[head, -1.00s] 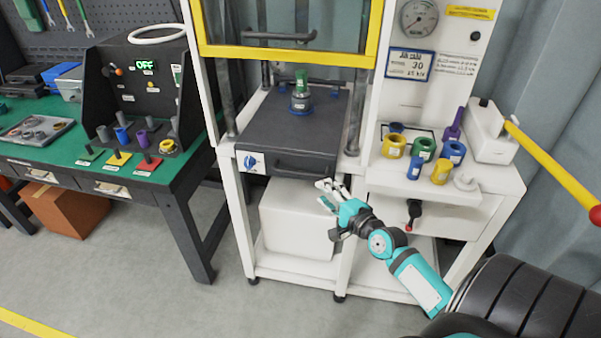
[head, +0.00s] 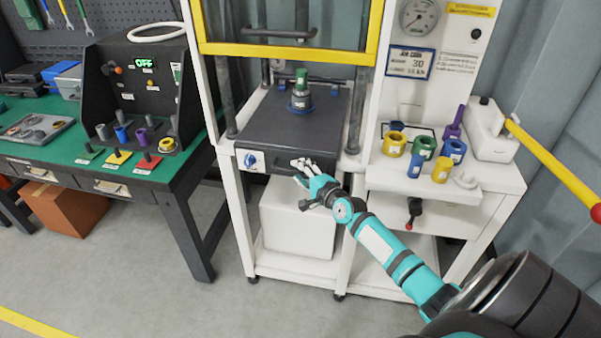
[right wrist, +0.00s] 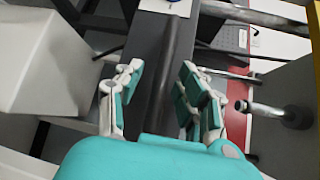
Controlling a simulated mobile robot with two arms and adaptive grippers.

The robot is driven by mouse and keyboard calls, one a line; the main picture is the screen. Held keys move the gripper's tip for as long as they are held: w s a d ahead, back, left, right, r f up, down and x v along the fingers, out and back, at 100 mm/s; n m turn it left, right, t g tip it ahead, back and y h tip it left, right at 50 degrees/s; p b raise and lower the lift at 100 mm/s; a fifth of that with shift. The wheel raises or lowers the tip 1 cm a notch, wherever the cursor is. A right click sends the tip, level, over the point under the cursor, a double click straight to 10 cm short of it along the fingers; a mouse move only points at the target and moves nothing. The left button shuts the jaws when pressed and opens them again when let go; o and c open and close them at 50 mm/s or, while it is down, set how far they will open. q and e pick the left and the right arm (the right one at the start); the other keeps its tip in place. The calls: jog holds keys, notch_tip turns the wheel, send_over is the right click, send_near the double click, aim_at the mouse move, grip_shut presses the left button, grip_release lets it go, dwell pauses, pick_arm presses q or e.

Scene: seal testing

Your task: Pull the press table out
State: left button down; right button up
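The press table (head: 300,127) is a dark grey slab inside the white press frame, with a seal fixture (head: 301,98) with a green top standing on it. Its dark bar handle (head: 285,164) runs across its front face. My right gripper (head: 302,168) is at the right part of this handle. In the right wrist view the handle (right wrist: 168,75) runs between the two spread fingers of the gripper (right wrist: 160,95), with gaps on both sides. The gripper looks open. My left gripper is in neither view.
The yellow-edged guard (head: 290,52) is raised above the table. A white shelf (head: 450,176) at the right holds several coloured rings. A green workbench (head: 120,183) with a dark control box stands at the left. The floor in front is clear.

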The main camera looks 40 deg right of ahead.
jog(key=shift+w, duration=0.2)
jog(key=shift+c, duration=0.5)
grip_shut()
jog(key=shift+f, duration=0.1)
